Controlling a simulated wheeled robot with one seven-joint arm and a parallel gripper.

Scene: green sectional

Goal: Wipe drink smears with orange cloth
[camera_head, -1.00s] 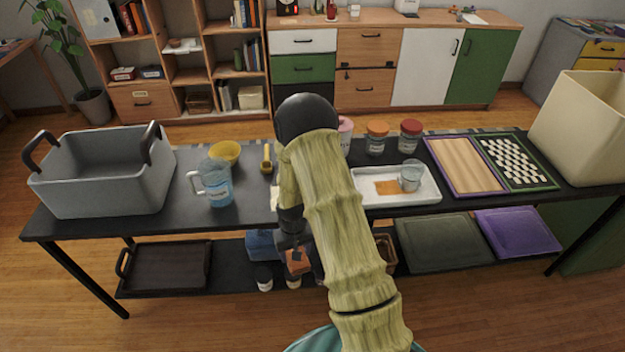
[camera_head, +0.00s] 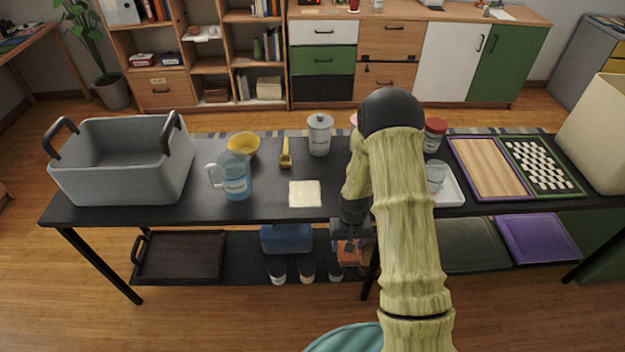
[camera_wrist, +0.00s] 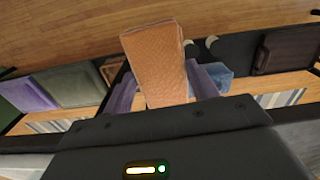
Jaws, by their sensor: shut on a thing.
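The orange cloth (camera_wrist: 155,62) is pinched between the two fingers of my gripper (camera_wrist: 165,88) in the wrist view. In the head view my gripper (camera_head: 352,236) points down in front of the table's front edge, and the cloth (camera_head: 349,256) hangs below tabletop height. The white tray (camera_head: 452,190) lies on the tabletop to the right of my gripper. A clear glass (camera_head: 436,176) stands in it. My arm covers the tray's left part, and I see no smear on the part that shows.
The black table (camera_head: 255,207) carries a grey basket (camera_head: 120,180), a blue pitcher (camera_head: 236,182), a yellow bowl (camera_head: 242,145), a cream square (camera_head: 305,194) and a lidded canister (camera_head: 319,136). A purple-framed board (camera_head: 490,168) lies right of the tray. The lower shelf holds a blue bin (camera_head: 286,239).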

